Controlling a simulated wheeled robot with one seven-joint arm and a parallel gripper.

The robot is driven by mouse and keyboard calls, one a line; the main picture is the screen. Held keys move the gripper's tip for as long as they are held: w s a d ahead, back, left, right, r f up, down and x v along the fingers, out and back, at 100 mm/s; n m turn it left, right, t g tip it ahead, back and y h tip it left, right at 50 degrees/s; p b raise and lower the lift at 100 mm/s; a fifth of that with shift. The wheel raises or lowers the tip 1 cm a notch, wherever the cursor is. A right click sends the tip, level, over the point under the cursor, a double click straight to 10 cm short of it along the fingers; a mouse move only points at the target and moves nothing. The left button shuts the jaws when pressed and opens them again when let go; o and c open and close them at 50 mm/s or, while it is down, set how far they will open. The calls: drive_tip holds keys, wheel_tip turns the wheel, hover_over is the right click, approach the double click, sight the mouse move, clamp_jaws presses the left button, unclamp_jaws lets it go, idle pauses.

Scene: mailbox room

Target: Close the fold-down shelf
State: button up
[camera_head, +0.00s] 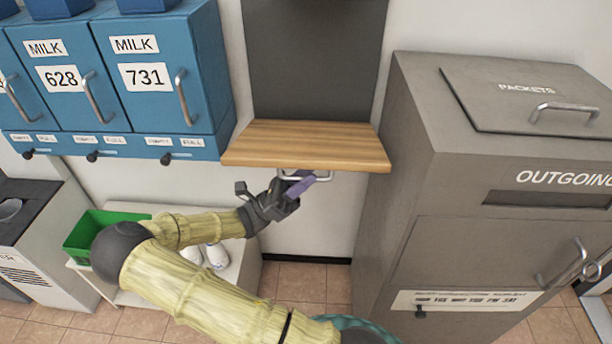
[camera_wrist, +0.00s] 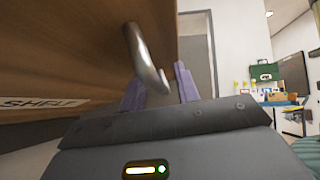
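The fold-down shelf (camera_head: 306,145) is a wooden board standing out level from a dark wall panel (camera_head: 313,60). A metal bar handle (camera_head: 322,178) hangs under its front edge. My gripper (camera_head: 302,184) is at this handle, just below the board. In the wrist view the shelf's wooden face (camera_wrist: 75,45) fills the left, with a partly hidden white label (camera_wrist: 38,103). The handle (camera_wrist: 143,60) reaches down between the two purple fingers of my gripper (camera_wrist: 160,88), which stand apart. I cannot tell whether either finger touches the handle.
A large grey outgoing packet box (camera_head: 440,180) stands close to the right of the shelf. Blue milk lockers (camera_head: 205,75) are on the wall at left. A low white bench (camera_head: 240,265) with a green bin (camera_head: 75,240) and white shoes (camera_head: 217,256) stands below left.

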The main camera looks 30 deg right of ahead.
drive_tip(key=shift+d+r, duration=0.1)
clamp_jaws()
drive_tip(key=shift+r+n+t+p, duration=0.4)
drive_tip(key=shift+p, duration=0.2)
idle(0.6)
